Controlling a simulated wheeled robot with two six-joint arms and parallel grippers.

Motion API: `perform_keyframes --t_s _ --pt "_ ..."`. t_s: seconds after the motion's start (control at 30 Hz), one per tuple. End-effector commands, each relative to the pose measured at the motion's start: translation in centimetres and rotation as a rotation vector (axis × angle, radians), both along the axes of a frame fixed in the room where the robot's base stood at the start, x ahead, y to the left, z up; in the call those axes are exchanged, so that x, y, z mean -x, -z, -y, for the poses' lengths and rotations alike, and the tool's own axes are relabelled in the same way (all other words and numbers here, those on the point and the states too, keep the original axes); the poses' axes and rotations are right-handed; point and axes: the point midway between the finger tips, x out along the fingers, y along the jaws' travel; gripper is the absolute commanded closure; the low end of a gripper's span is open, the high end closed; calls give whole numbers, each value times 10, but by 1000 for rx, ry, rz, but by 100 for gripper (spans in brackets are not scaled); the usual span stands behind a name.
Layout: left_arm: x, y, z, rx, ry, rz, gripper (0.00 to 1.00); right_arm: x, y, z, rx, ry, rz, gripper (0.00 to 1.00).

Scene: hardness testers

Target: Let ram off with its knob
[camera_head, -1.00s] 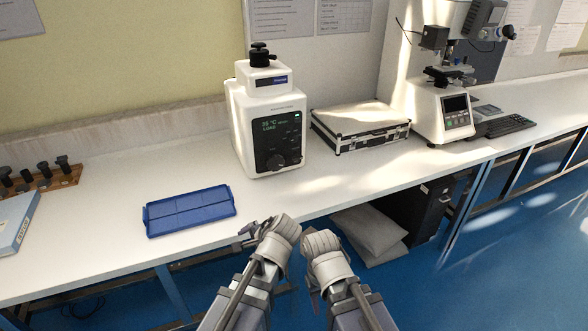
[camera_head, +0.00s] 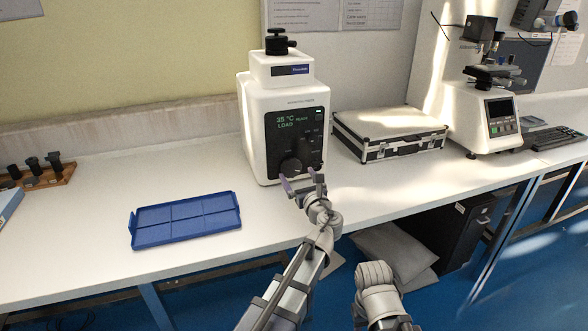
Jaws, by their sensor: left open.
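A white machine (camera_head: 262,110) stands on the bench with a black front panel that reads 35 °C and LOAD. A large round black knob (camera_head: 291,167) sits low on that panel. Another black knob (camera_head: 279,42) is on top of the machine. My left gripper (camera_head: 302,183) is open and empty, just in front of and below the panel's lower part. Its fingertips are close to the large knob; I cannot tell whether they touch it. My right arm (camera_head: 376,290) shows at the lower right, and its fingers cannot be made out.
A blue tray (camera_head: 187,221) lies on the bench to the left. A silver-edged case (camera_head: 390,150) is right of the machine, with a microscope-like tester (camera_head: 470,115) beyond it. A rack of black-handled parts (camera_head: 40,178) stands far left. The bench between tray and machine is clear.

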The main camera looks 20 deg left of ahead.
Motion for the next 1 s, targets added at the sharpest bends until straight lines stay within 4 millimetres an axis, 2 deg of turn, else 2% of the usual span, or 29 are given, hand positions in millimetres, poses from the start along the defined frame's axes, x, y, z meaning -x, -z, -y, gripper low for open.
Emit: perform_keyframes --t_s 0.1,0.3,0.47,0.77,1.0 --pt "-20 0 -12 1 -2 0 0 0 0 0 0 0 0 52" --pt "-40 0 -26 2 -2 0 0 0 0 0 0 0 0 52" --pt "-46 0 -31 2 -1 0 0 0 0 0 0 0 0 52" --pt "-47 0 -32 3 -1 1 0 0 0 0 0 0 0 52" --pt "-47 0 -32 3 -1 1 27 0 0 0 0 0 0 52"
